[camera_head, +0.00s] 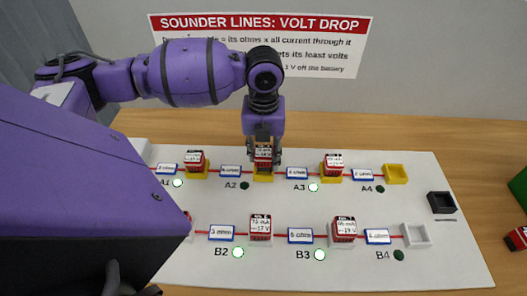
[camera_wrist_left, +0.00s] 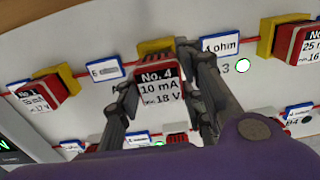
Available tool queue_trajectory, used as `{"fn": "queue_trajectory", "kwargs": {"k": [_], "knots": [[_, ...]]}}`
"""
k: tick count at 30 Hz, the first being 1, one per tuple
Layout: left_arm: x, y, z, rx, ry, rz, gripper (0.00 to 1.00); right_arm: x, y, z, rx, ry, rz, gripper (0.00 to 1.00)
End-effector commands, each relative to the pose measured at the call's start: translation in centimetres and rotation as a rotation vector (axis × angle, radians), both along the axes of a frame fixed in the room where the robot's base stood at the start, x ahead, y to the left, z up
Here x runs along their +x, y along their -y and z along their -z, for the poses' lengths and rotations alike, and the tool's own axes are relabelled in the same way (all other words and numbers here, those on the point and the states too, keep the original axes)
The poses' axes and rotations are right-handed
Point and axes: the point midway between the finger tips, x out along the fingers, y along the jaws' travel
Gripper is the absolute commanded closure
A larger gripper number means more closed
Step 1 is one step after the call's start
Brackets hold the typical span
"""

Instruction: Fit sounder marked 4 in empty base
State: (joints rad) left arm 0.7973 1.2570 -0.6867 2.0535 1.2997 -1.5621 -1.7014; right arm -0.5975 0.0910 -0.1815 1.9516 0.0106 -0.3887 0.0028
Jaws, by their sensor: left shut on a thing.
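The sounder marked No. 4 (camera_wrist_left: 157,85) is red with a white label reading 10 mA, 18 V. My left gripper (camera_head: 263,143) is shut on it, one finger on each side; the wrist view shows the gripper (camera_wrist_left: 165,115) too. In the head view the sounder (camera_head: 263,155) is at the yellow base (camera_head: 263,176) between A2 and A3; I cannot tell if it is fully seated. An empty yellow base (camera_head: 396,174) is by A4, and an empty white base (camera_head: 416,236) is by B4. My right gripper is not in view.
The white board (camera_head: 460,262) holds other red sounders, including one by A3 (camera_head: 334,163) and one by B3 (camera_head: 344,228). A black holder (camera_head: 441,202) stands at the board's right. A red block (camera_head: 517,238) lies at the right edge. The A2 lamp (camera_head: 244,185) is dark; the A3 lamp (camera_head: 313,187) is lit.

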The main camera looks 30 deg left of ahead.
Motion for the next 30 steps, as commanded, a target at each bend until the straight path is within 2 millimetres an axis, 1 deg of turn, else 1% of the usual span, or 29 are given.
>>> {"fn": "queue_trajectory", "kwargs": {"k": [4,9,30], "knots": [[0.00,0.01,-0.02,0.000,0.000,0.000,0.94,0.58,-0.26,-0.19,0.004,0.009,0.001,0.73],[0.00,0.01,-0.03,0.000,0.000,0.000,0.94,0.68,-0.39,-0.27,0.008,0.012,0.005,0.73],[-0.02,0.03,-0.01,0.000,0.000,0.000,0.94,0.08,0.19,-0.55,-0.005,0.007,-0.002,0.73]]}}
